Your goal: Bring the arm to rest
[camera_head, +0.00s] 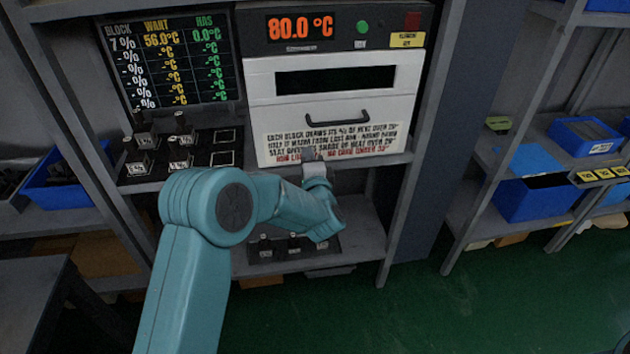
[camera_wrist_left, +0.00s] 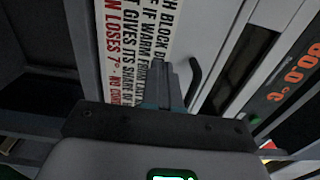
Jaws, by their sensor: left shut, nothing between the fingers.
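My left arm comes in from the lower left in the head view. My left gripper (camera_head: 311,155) is shut and empty, in front of the lower edge of the oven door (camera_head: 350,105). In the left wrist view the shut fingers (camera_wrist_left: 166,82) point at the door's printed text, beside the dark handle (camera_wrist_left: 194,80). I cannot tell whether they touch the door. The oven door is shut, and the display (camera_head: 300,28) above it reads 80.0 °C. My right gripper is not in view.
Several valve blocks stand on a black tray (camera_head: 222,147) left of the oven, and more on a lower shelf tray (camera_head: 262,257), partly hidden by my arm. A board (camera_head: 168,65) lists WANT and HAS temperatures. Blue bins (camera_head: 538,198) sit on the right shelves. Green floor is clear at lower right.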

